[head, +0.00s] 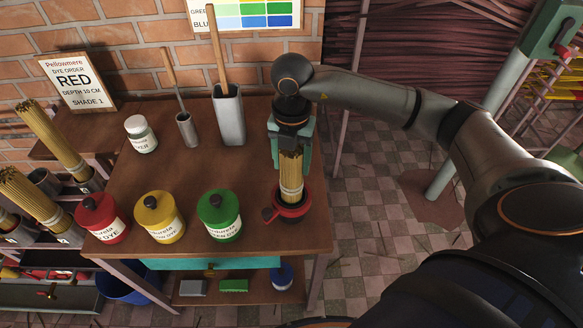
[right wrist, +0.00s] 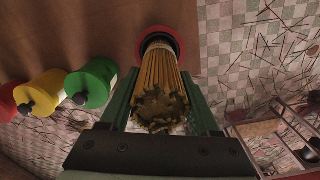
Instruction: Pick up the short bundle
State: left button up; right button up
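A short bundle of thin yellow-brown sticks with a pale band (head: 291,177) stands upright in a red-rimmed round holder (head: 289,212) at the table's right front. My right gripper (head: 291,150) points down over the bundle from above, its green fingers on either side of the bundle's upper part. In the right wrist view the bundle's cut ends (right wrist: 160,108) face the camera between the fingers, with little or no gap at the tips. I cannot tell whether the fingers press on it. The bundle's foot is hidden inside the holder. My left gripper is not in view.
Red (head: 103,218), yellow (head: 160,217) and green (head: 219,215) dye jars line the table's front. A metal cup (head: 187,130), a tall grey container (head: 228,115) and a white jar (head: 141,135) stand behind. Longer bundles (head: 35,195) lean in a rack at left.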

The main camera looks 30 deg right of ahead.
grip_shut()
jog(key=shift+r, duration=0.15)
dwell(0.5)
notch_tip(320, 180, up, 8)
jog(key=shift+r, duration=0.2)
notch_tip(320, 180, up, 3)
jog(key=shift+r+p, duration=0.2)
jog(key=shift+p, duration=0.45)
notch_tip(320, 180, up, 9)
jog(key=p, duration=0.3)
jog(key=shift+p, duration=0.35)
